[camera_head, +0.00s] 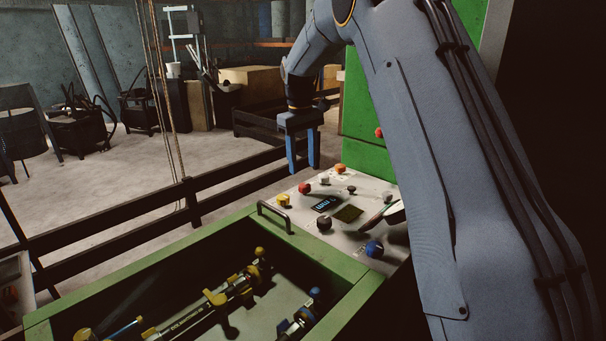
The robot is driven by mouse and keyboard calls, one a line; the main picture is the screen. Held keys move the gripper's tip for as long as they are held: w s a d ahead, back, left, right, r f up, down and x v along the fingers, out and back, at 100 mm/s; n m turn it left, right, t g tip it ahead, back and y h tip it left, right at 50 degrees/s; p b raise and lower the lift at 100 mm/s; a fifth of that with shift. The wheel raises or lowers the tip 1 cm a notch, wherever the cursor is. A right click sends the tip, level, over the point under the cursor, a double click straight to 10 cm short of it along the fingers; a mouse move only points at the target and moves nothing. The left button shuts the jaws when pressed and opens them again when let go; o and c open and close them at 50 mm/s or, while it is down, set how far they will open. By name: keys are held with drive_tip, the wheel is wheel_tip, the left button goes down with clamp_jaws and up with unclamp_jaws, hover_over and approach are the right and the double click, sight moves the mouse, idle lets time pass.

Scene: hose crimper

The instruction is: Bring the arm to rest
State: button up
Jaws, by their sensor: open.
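My arm, grey-blue, reaches in from the right side of the view and bends down at the upper middle. My gripper (303,168) hangs from it with its two blue fingers pointing down. The fingers are apart, with nothing between them. The gripper is above the far left part of a pale control panel (290,235), and a gap to the panel's surface seems to show. I cannot tell its exact height.
The panel carries yellow, red, orange, dark and blue knobs (374,248) and a small display (325,204). A green open bin (150,262) with a handle holds hose fittings. A green machine body (365,140) stands behind. Dark rails (110,232) run left.

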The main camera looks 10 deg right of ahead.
drive_tip(key=shift+r, duration=0.4)
